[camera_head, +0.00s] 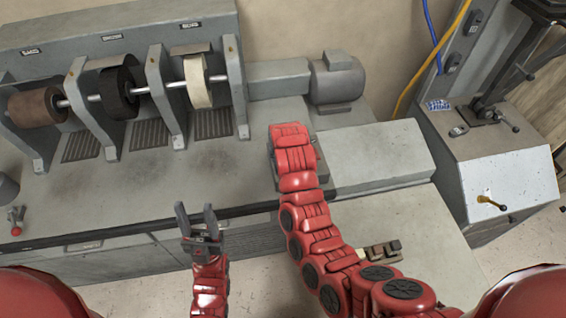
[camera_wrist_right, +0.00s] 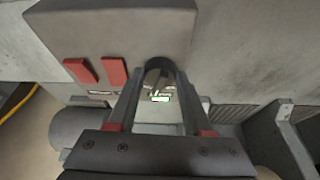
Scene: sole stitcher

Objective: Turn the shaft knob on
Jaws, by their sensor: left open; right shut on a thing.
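The dark round shaft knob (camera_wrist_right: 157,70) is on the grey control box (camera_wrist_right: 110,30) in the right wrist view. My right gripper (camera_wrist_right: 160,84) has its two fingers on either side of the knob and is shut on it. A small green light or label (camera_wrist_right: 160,98) shows between the fingers. In the head view my right arm hides the knob and most of the box, whose edge (camera_head: 319,160) shows beside the arm. My left gripper (camera_head: 197,216) is open and empty, in front of the machine's front edge.
Two red rocker switches (camera_wrist_right: 98,70) sit beside the knob. The machine's shaft carries a brown wheel (camera_head: 38,107), a black wheel (camera_head: 118,93) and a cream wheel (camera_head: 198,82). A motor (camera_head: 337,82) stands behind. A grey cabinet (camera_head: 500,165) with a brass lever is at right.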

